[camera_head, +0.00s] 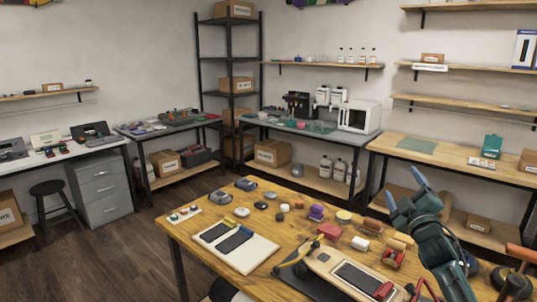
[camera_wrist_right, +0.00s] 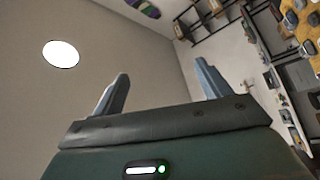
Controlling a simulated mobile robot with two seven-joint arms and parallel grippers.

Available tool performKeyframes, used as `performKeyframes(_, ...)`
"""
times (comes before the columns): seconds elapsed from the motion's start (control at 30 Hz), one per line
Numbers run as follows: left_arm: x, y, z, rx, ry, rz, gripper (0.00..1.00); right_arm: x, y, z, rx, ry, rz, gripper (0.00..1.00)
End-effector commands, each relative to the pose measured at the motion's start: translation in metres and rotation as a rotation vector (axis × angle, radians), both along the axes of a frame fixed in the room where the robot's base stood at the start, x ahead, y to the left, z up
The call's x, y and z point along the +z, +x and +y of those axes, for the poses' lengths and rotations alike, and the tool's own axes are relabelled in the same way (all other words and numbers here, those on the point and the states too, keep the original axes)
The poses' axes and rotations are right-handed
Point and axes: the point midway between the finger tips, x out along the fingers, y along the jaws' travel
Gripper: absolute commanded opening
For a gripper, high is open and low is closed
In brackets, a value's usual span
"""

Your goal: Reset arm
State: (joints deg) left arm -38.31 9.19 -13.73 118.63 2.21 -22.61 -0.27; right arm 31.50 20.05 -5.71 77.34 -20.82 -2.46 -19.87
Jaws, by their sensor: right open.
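My right gripper (camera_head: 408,192) is raised above the right side of the wooden table, its two blue-grey fingers pointing up and spread apart. It is open and empty. The right wrist view shows the same gripper (camera_wrist_right: 160,92) with a clear gap between its fingers, facing the wall and ceiling. A skateboard deck (camera_head: 325,262) lies on the table in front of the arm, with a dark patch of grip on it. My left gripper is not in either view.
The wooden table (camera_head: 186,231) carries a white board (camera_head: 262,256), a purple item (camera_head: 317,212), a red block (camera_head: 329,231), rollers and several small parts. Loose wheels (camera_head: 511,282) and tools crowd its right side near my arm. Workbenches and shelves line the walls behind. Air around the raised gripper looks clear.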

Motion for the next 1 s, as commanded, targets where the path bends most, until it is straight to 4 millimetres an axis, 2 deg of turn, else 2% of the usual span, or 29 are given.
performKeyframes(0.1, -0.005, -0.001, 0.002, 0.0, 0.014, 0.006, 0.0, -0.029, 0.005, -0.016, -0.008, 0.372, 0.134, 0.76)
performKeyframes(0.23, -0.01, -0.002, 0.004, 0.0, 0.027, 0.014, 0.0, -0.063, 0.006, -0.019, -0.019, 0.741, 0.275, 0.76)
performKeyframes(0.3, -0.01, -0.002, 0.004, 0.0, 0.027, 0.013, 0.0, -0.094, -0.008, -0.005, -0.011, 0.762, 0.324, 0.76)
performKeyframes(0.47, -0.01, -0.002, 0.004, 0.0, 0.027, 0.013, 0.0, -0.151, -0.044, 0.027, 0.013, 0.76, 0.412, 0.76)
performKeyframes(0.57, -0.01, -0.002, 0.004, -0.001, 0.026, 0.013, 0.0, -0.19, -0.075, 0.05, 0.031, 0.769, 0.478, 0.76)
performKeyframes(0.67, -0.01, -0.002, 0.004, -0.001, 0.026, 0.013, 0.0, -0.231, -0.118, 0.078, 0.05, 0.786, 0.556, 0.76)
performKeyframes(0.77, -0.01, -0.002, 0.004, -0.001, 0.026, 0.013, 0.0, -0.271, -0.174, 0.108, 0.07, 0.818, 0.646, 0.76)
performKeyframes(0.8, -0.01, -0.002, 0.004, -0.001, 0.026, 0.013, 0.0, -0.285, -0.199, 0.12, 0.078, 0.834, 0.683, 0.76)
performKeyframes(0.9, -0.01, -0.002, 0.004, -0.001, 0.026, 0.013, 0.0, -0.31, -0.262, 0.148, 0.089, 0.881, 0.77, 0.76)
performKeyframes(1.0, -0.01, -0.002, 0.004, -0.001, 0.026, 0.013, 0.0, -0.323, -0.316, 0.17, 0.093, 0.929, 0.841, 0.76)
